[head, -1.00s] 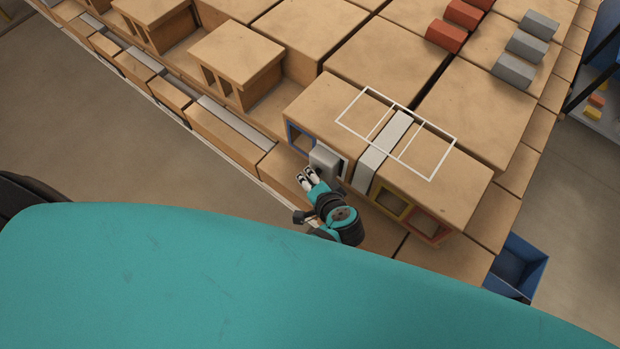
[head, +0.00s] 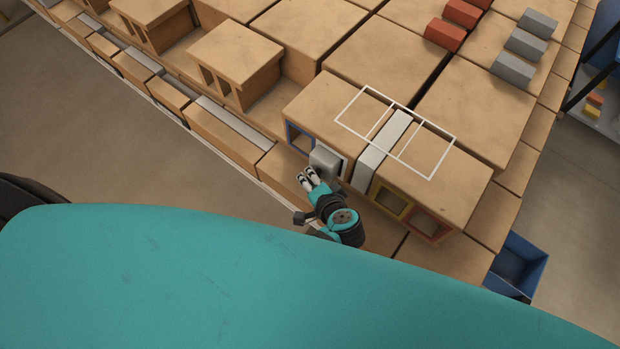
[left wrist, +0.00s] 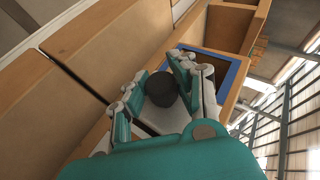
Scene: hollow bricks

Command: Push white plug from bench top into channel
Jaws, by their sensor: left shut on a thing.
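The white plug (head: 325,162), pale grey in this light, is at the front face of the brick block (head: 345,105), by a white-edged opening beside the blue-framed channel (head: 300,138). How far it sits in the opening I cannot tell. My left gripper (head: 308,177) is at the plug's near side. In the left wrist view the fingers (left wrist: 160,75) are closed around a dark round knob (left wrist: 161,90), with the pale plug (left wrist: 158,118) partly hidden behind it. The blue frame (left wrist: 228,75) shows there just beyond the fingers. My right gripper is not in view.
Yellow-framed (head: 391,203) and red-framed (head: 427,226) openings lie to the right in the same face. A pale strip (head: 383,150) crosses the block top. Red blocks (head: 444,34) and grey blocks (head: 526,47) stand behind. A blue bin (head: 519,265) is at lower right.

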